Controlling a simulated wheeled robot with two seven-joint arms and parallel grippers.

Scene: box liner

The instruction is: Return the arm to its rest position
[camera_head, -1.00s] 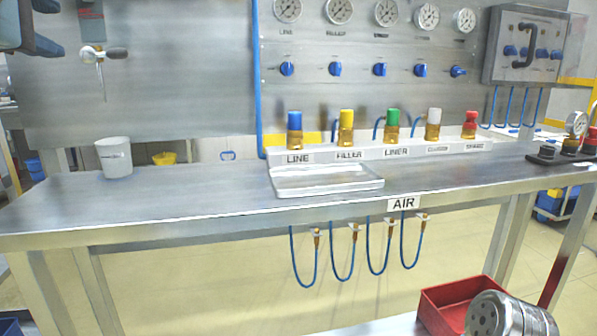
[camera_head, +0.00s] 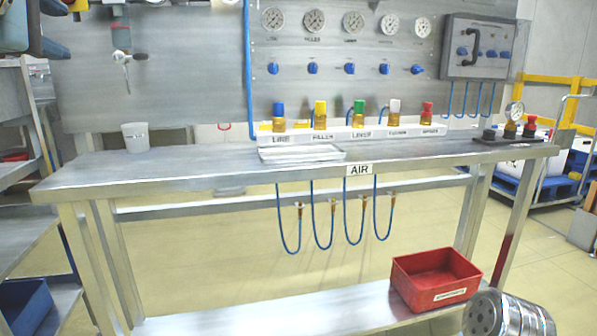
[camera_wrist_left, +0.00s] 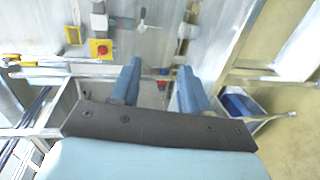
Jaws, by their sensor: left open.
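My left gripper (camera_head: 56,28) shows in part at the top left edge of the head view, raised high and away from the bench. Its two blue fingers stand apart in the left wrist view (camera_wrist_left: 160,78), with nothing between them. My right gripper is out of view. The steel bench (camera_head: 215,170) stands in front, with a clear flat tray (camera_head: 300,155) on its top. Several bottles with coloured caps, such as the blue-capped bottle (camera_head: 279,118), stand in a white labelled rack (camera_head: 350,133). A white cup (camera_head: 136,137) stands at the bench's left.
A red box (camera_head: 435,280) sits on the bench's lower shelf (camera_head: 290,310). Metal shelving (camera_head: 25,210) with a blue bin (camera_head: 25,303) stands at the left. Gauges and blue knobs line the back panel (camera_head: 190,75). Open floor (camera_head: 560,260) shows at the right.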

